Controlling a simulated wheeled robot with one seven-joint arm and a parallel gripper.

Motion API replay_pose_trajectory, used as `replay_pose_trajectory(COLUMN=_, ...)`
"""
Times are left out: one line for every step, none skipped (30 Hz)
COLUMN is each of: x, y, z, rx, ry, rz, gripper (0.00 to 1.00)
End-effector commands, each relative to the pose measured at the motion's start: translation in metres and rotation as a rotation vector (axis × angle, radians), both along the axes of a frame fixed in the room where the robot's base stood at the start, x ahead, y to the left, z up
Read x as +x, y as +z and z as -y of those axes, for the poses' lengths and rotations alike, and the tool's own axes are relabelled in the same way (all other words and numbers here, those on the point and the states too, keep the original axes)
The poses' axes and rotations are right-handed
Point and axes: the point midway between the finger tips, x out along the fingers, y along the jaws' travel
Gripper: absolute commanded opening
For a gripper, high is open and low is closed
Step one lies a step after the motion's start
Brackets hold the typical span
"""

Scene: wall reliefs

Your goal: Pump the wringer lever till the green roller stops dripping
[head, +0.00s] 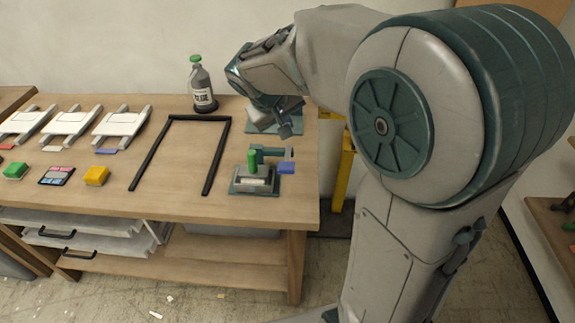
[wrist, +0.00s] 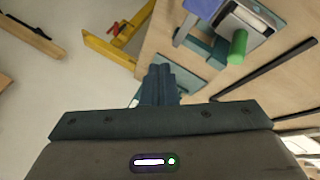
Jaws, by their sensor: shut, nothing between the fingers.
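The wringer (head: 240,187) sits near the right end of the wooden bench, with a teal base and a white part in its middle. The green roller (head: 252,160) is a short green cylinder at the wringer; it also shows in the wrist view (wrist: 238,47). A teal arm ending in a blue block (head: 286,168), apparently the lever, sticks out to the right; the blue block is cut by the top edge of the wrist view (wrist: 200,8). No drips can be made out. My gripper (head: 284,131) is shut and empty, behind the wringer and apart from it; its fingers show in the wrist view (wrist: 160,78).
A second teal plate (head: 262,121) with a pale part lies behind, partly hidden by my gripper. A grey bottle (head: 202,88) with a green cap stands at the back. A black frame (head: 148,157), white racks (head: 120,123) and coloured blocks (head: 96,175) lie to the left.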

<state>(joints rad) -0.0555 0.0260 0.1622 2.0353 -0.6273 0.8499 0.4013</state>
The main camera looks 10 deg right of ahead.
Motion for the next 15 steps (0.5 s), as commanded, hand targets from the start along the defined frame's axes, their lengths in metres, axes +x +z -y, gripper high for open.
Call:
replay_pose_trajectory(x=-0.001, y=-0.007, z=0.0, rx=0.0, ry=0.001, rz=0.0, gripper=0.0)
replay_pose_trajectory(x=-0.002, y=-0.01, z=-0.001, rx=0.0, ry=0.0, rz=0.0, gripper=0.0)
replay_pose_trajectory(x=-0.003, y=-0.014, z=-0.001, rx=0.0, ry=0.0, rz=0.0, gripper=0.0)
replay_pose_trajectory(x=-0.004, y=-0.017, z=-0.001, rx=0.001, ry=0.0, rz=0.0, gripper=0.0)
replay_pose_trajectory(x=-0.005, y=-0.021, z=-0.002, rx=0.001, ry=0.0, rz=-0.001, gripper=0.0)
replay_pose_trajectory(x=-0.006, y=-0.027, z=-0.002, rx=0.0, ry=0.001, rz=-0.002, gripper=0.0)
replay_pose_trajectory(x=-0.007, y=-0.031, z=-0.002, rx=0.0, ry=0.001, rz=-0.002, gripper=0.0)
replay_pose_trajectory(x=-0.008, y=-0.035, z=-0.003, rx=0.0, ry=0.001, rz=-0.002, gripper=0.0)
replay_pose_trajectory(x=-0.01, y=-0.041, z=-0.003, rx=0.001, ry=0.0, rz=-0.001, gripper=0.0)
replay_pose_trajectory(x=-0.011, y=-0.046, z=-0.004, rx=0.0, ry=0.001, rz=-0.002, gripper=0.0)
replay_pose_trajectory(x=-0.012, y=-0.05, z=-0.004, rx=0.0, ry=0.001, rz=-0.002, gripper=0.0)
replay_pose_trajectory(x=-0.013, y=-0.056, z=-0.004, rx=0.0, ry=0.002, rz=-0.001, gripper=0.0)
replay_pose_trajectory(x=-0.014, y=-0.06, z=-0.005, rx=0.0, ry=0.002, rz=0.0, gripper=0.0)
replay_pose_trajectory(x=-0.015, y=-0.064, z=-0.005, rx=0.001, ry=0.002, rz=0.001, gripper=0.0)
replay_pose_trajectory(x=-0.016, y=-0.068, z=-0.006, rx=0.0, ry=0.002, rz=0.001, gripper=0.0)
